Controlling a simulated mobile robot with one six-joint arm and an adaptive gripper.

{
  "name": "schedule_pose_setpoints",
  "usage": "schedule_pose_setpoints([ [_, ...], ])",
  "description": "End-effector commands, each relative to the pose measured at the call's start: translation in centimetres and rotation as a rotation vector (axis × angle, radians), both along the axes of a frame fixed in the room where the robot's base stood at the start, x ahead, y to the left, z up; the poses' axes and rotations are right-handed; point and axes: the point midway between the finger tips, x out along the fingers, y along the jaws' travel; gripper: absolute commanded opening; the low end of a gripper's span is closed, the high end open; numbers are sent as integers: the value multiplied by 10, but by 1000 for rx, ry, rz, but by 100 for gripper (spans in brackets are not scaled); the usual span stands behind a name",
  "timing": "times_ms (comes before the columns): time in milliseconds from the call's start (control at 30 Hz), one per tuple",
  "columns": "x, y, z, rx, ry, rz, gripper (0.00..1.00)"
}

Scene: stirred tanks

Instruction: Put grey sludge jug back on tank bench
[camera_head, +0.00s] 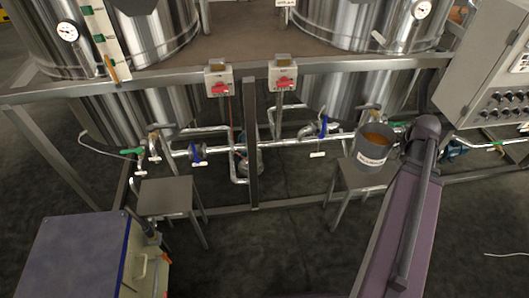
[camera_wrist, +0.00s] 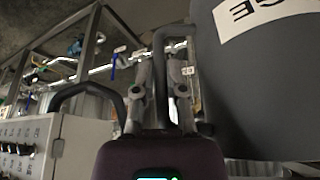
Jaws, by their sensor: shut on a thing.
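The grey sludge jug (camera_head: 371,152) is upright, with orange-brown contents and a white label. In the head view it overlaps the right small grey bench (camera_head: 352,181); I cannot tell whether it touches the top. In the wrist view the jug (camera_wrist: 270,95) fills the right side, its label partly seen and upside down. My gripper (camera_wrist: 161,92) is shut on the jug's dark handle. In the head view my purple arm hides the gripper. A second small grey bench (camera_head: 165,197) stands empty under the left tank. I cannot tell which is the tank bench.
Steel tanks (camera_head: 165,35) stand in a grey frame (camera_head: 250,160), with pipes and valves (camera_head: 235,150) behind the benches. A control cabinet (camera_head: 480,75) is at the right. A grey-topped cart (camera_head: 75,250) is at lower left. Floor between the benches is clear.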

Motion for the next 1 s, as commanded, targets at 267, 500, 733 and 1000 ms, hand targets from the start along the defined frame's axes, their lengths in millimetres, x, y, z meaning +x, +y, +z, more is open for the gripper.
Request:
schedule_pose_setpoints([
  [267,0,0,38,2,-3,-1,0],
  [500,0,0,65,2,-3,-1,0],
  [733,1,0,91,2,-3,-1,0],
  [1000,1,0,122,2,-3,-1,0],
])
